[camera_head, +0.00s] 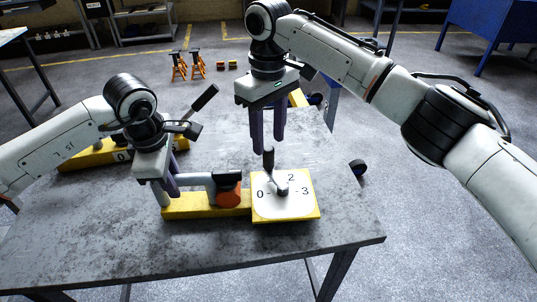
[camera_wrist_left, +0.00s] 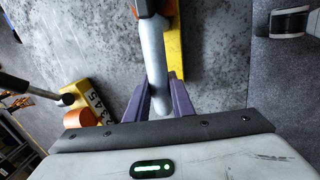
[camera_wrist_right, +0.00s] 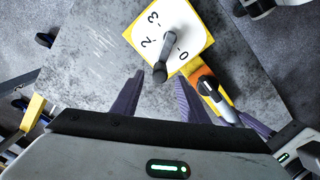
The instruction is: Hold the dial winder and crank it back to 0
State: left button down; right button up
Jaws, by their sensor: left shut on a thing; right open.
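The dial winder has a yellow base (camera_head: 205,206) and a square white dial plate (camera_head: 300,207) with a 0, a 2 and a 3 showing. Its crank (camera_head: 268,158) has a dark upright knob, which also shows in the right wrist view (camera_wrist_right: 160,72). A grey bar (camera_wrist_left: 153,50) runs from the winder's orange-and-black part (camera_head: 229,190). My left gripper (camera_head: 171,190) is shut on this bar, with a finger on each side. My right gripper (camera_head: 267,150) is open and points down above the crank. The knob is close to its fingertips; contact is unclear.
Another yellow device (camera_head: 95,153) with numbers lies at the left back of the grey table (camera_head: 120,240). A dark lever handle (camera_head: 205,98) rises behind my left gripper. A dark round object (camera_head: 358,167) is near the right edge. The table's front is clear.

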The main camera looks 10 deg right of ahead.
aim_at(269, 148)
notch_tip(269, 148, down, 6)
jog(key=shift+f, duration=0.1)
jog(key=shift+c, duration=0.4)
grip_shut()
